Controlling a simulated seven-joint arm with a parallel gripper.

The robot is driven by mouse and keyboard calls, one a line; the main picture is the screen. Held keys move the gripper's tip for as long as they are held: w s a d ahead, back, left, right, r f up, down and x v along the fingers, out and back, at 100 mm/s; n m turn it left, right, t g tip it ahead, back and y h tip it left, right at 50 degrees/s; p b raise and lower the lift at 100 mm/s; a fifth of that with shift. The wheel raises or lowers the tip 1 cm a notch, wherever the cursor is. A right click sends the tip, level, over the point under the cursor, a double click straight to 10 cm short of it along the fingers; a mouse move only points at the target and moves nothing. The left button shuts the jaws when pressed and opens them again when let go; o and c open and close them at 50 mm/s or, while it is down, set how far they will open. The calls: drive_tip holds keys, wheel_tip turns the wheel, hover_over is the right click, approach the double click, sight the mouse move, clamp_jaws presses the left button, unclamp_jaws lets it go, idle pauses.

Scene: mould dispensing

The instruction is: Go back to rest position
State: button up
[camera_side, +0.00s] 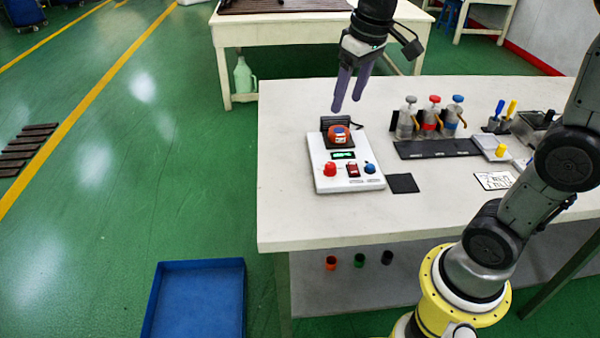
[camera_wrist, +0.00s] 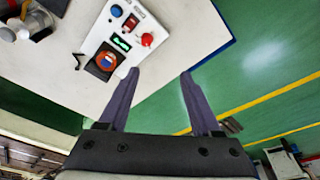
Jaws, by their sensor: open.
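My gripper (camera_side: 348,102) hangs above the back of the white table (camera_side: 310,220), its two purple-grey fingers pointing down. In the wrist view my gripper (camera_wrist: 159,82) has its fingers spread apart with nothing between them. Below it stands a white control box (camera_side: 323,178) with a red button, a red switch, a blue knob and a small green display. A round orange-red item (camera_side: 338,134) sits on the black plate at the back of the box. The box also shows in the wrist view (camera_wrist: 150,52). The gripper is apart from the box and the orange-red item.
Several capped bottles (camera_side: 431,117) stand on the table right of the box, behind a black strip (camera_side: 437,149). A small black square (camera_side: 402,183) lies beside the box. Tools and a tray with a yellow-knobbed item (camera_side: 500,150) are farther right. A blue bin (camera_side: 200,262) is on the floor.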

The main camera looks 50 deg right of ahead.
drive_tip(key=s+a+f+t, duration=0.1)
drive_tip(key=s+a+f, duration=0.1)
drive_tip(key=s, duration=0.6)
drive_tip(key=s+a+f+n+t, duration=0.1)
drive_tip(key=s+a+f+t, duration=0.1)
drive_tip(key=s, duration=0.6)
drive_tip(key=shift+s+a+f, duration=0.15)
drive_tip(key=shift+s, duration=0.15)
